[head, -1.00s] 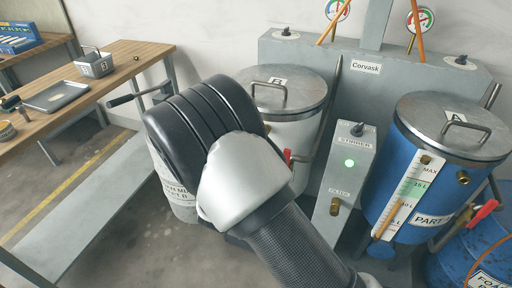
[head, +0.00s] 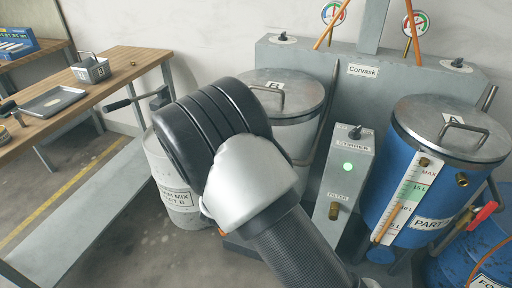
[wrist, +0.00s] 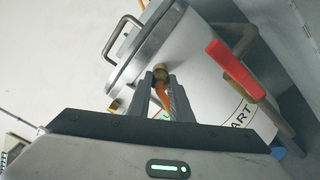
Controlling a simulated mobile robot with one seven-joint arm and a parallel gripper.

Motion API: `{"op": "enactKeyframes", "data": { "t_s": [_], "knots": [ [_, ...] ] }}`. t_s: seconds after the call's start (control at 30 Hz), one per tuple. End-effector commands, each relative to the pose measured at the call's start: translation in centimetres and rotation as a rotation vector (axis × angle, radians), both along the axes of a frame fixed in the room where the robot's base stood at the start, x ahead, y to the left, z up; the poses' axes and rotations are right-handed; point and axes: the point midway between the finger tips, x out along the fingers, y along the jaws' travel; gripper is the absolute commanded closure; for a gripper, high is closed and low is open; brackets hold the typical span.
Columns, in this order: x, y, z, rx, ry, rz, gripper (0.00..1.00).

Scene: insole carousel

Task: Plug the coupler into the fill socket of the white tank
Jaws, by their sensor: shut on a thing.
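The white tank (head: 297,133), marked B on its metal lid, stands behind my arm in the head view. In the wrist view its white wall (wrist: 205,85), lid rim and red valve handle (wrist: 230,70) show close up. My gripper (wrist: 164,82) is shut on the coupler, with the orange hose (wrist: 161,97) between its fingers. A brass piece (wrist: 160,71) shows at the fingertips, against the tank wall just below the rim. I cannot tell coupler from fill socket there, nor whether they are joined. My arm hides the gripper in the head view.
The blue tank (head: 395,190), lid marked A, stands at the right. A grey stirrer box (head: 345,175) with a green light stands between the tanks. A pale drum (head: 170,185) stands left of my arm. A wooden bench (head: 115,75) is farther left.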

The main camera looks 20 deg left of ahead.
Motion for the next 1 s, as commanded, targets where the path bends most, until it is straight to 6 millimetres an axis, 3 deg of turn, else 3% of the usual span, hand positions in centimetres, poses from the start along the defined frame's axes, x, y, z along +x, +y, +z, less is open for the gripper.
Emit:
{"op": "enactKeyframes", "data": {
  "t_s": [0.03, 0.13, 0.43, 0.57, 0.67, 1.0],
  "knots": [
    [0.1, -0.1, 0.1, 0.001, -0.002, -0.002, 0.76],
    [0.1, -0.1, 0.1, 0.0, -0.002, -0.002, 0.6],
    [0.0, -0.1, 0.0, 0.0, 0.0, -0.001, 0.6],
    [-1.0, 0.1, 0.1, 0.0, 0.0, 0.0, 0.6],
    [-2.7, 0.2, 0.1, -0.002, 0.0, 0.001, 0.6],
    [-11.1, 0.9, 0.1, -0.002, 0.0, 0.002, 0.6]
  ]
}}
